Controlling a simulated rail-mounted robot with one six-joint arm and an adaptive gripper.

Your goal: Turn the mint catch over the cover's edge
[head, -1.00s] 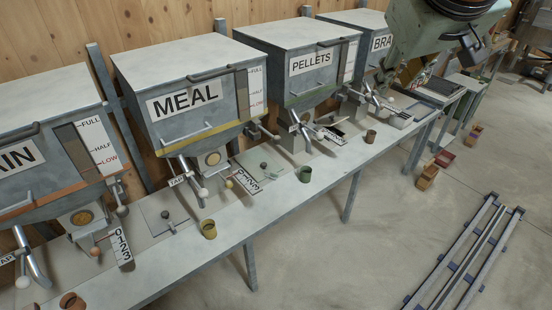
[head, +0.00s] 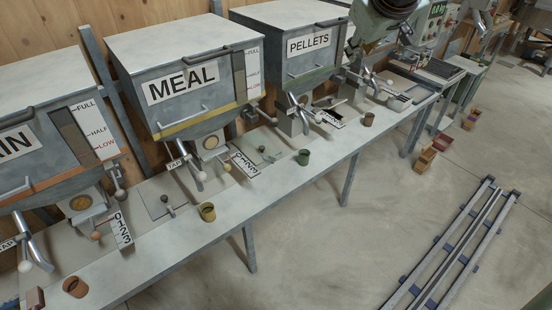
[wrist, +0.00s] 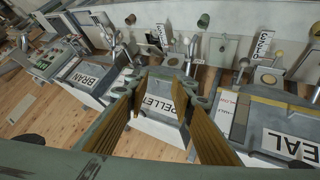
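In the head view my green arm is at the top right, in front of the place beside the PELLETS hopper (head: 285,52); the fingertips are not clear there. The MEAL hopper (head: 180,70) stands to the left of it, with a grey lid and a bar handle.
A long grey bench (head: 235,215) carries taps, levers, number plates and small cups, among them a yellow cup (head: 207,212) and a green cup (head: 303,157). Metal rails (head: 450,250) lie on the open floor at right.

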